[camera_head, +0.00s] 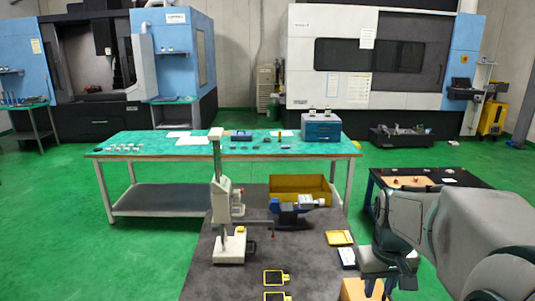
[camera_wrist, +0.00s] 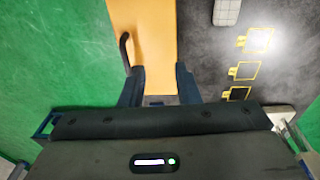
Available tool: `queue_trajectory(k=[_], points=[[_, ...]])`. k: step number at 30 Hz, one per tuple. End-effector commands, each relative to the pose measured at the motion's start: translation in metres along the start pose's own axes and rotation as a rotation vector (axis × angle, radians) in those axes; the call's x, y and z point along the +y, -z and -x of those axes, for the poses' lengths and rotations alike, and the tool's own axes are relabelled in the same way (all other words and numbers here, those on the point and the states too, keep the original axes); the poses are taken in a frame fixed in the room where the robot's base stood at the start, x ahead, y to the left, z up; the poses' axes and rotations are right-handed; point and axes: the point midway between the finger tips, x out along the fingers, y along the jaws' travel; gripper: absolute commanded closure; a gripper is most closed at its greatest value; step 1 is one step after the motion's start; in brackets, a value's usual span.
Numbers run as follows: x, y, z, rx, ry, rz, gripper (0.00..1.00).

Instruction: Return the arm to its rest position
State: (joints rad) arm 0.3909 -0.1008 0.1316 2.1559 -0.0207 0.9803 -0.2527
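My arm reaches in from the right edge of the head view, and my gripper (camera_head: 380,288) hangs low at its end, fingers pointing down. In the wrist view my gripper (camera_wrist: 158,82) shows two dark fingers spread apart with nothing between them. Below them is an orange-tan surface (camera_wrist: 150,30), which also shows beneath the gripper in the head view (camera_head: 354,290). A dark curved handle-like piece (camera_wrist: 125,48) is near the left finger. I cannot tell how far the fingers are above the surface.
A dark grey table (camera_head: 200,275) holds a height gauge (camera_head: 231,249), a blue vise-like device (camera_head: 290,212), a yellow bin (camera_head: 312,184) and yellow-framed pads (camera_head: 275,277). A dark side table (camera_head: 465,178) stands behind my arm. Green floor (camera_head: 140,250) is clear on the left.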

Motion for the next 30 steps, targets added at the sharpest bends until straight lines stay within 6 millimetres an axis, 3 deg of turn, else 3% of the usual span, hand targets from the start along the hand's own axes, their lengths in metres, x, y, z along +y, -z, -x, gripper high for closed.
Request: queue_trajectory(k=[1, 6, 15, 30], points=[[-0.015, -0.011, 0.007, 0.030, -0.008, 0.008, 0.71], [-0.051, -0.046, 0.021, 0.116, -0.007, 0.003, 0.71], [-0.087, -0.097, 0.025, 0.226, 0.039, -0.005, 0.71], [-0.092, -0.105, 0.024, 0.242, 0.051, -0.007, 0.71]])
